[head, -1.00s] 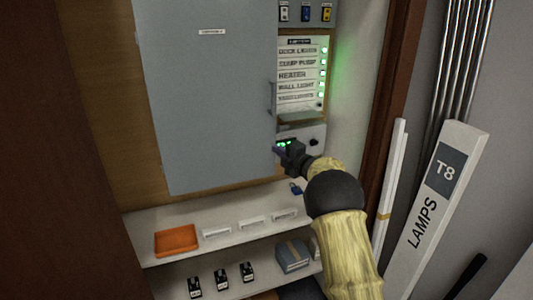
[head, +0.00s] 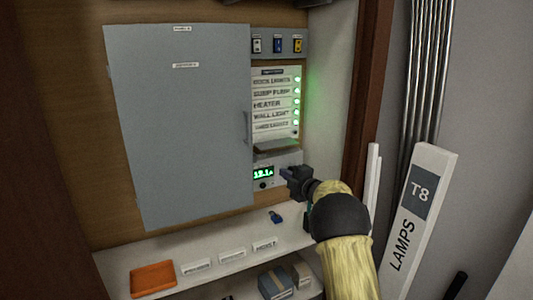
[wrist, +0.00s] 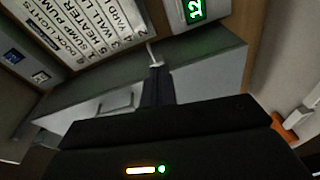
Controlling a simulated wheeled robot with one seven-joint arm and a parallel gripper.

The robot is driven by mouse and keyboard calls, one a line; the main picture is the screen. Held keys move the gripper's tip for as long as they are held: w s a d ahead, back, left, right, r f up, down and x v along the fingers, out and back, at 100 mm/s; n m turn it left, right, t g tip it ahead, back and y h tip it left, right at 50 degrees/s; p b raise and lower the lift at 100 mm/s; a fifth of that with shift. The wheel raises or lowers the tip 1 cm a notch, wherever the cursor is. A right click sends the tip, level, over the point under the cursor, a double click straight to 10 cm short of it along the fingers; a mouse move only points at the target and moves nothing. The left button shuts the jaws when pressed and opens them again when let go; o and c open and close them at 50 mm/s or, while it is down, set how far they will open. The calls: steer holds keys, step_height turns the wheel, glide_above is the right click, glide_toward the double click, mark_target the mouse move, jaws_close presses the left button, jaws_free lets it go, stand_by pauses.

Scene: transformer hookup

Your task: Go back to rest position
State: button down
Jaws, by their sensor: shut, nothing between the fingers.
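My gripper (head: 287,175) is in front of the right side of the cabinet, just right of a small panel with a green lit display (head: 263,174). In the wrist view my gripper (wrist: 155,68) has its dark fingers together with nothing between them. The display also shows in the wrist view (wrist: 195,11), at the top. My yellow-sleeved arm comes up from the lower right and hides part of the shelf.
A grey cabinet door (head: 185,130) stands left of a labelled panel (head: 272,105) with several green lights. A T8 lamps box (head: 420,210) and metal tubes stand at right.

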steer(key=s+d+r+m+g+h+p, duration=0.2)
steer(key=s+d+m+h+p, duration=0.3)
steer(key=s+d+m+h, duration=0.6)
steer(key=s+a+f+m+g+p, duration=0.1)
steer(key=s+m+g, duration=0.2)
steer(key=s, duration=0.9)
steer(key=s+a+f+m+g+y+p, duration=0.1)
steer(key=s+m, duration=0.4)
steer(key=s, duration=0.7)
steer(key=s+a+f+m+g+p, duration=0.2)
steer(key=s+g, duration=0.4)
steer(key=s, duration=0.6)
steer(key=shift+a+f+m+p, duration=0.4)
steer(key=shift+f+m+p, duration=0.05)
steer(key=shift+m, duration=0.55)
